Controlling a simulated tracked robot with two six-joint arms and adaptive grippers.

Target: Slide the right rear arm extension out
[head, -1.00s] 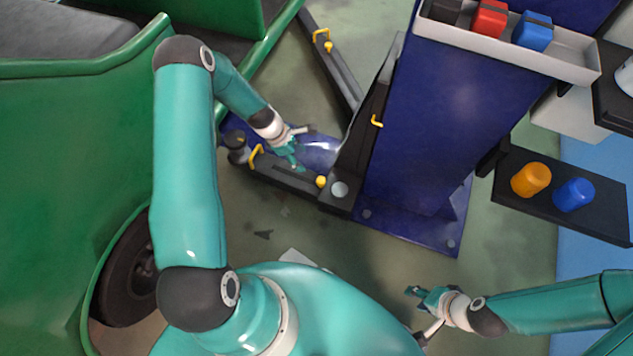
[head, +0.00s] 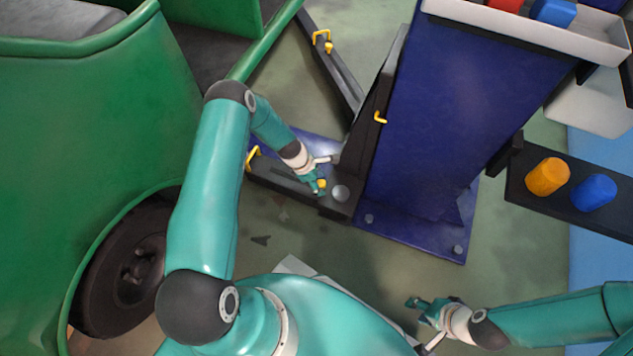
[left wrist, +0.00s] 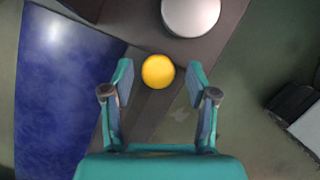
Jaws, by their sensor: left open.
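The near lift arm (head: 281,181) is a dark beam running left from the blue post's foot, with a yellow handle (head: 253,153) toward its outer end. A yellow knob (head: 322,184) sits on its top near the round grey pivot (head: 341,193). My left gripper (head: 316,188) is over the beam at the knob. In the left wrist view its open fingers (left wrist: 160,72) stand either side of the yellow knob (left wrist: 158,72), with gaps at both sides. My left arm hides the beam's outer tip. My right gripper (head: 414,304) is away from the lift, at lower right; its finger gap is unclear.
The green rickshaw (head: 90,130) with its dark wheel (head: 125,265) fills the left. The blue lift post (head: 450,110) and its base plate (head: 425,232) stand right of the beam. A second lift arm (head: 335,70) extends behind. A shelf (head: 570,208) holds orange and blue cylinders.

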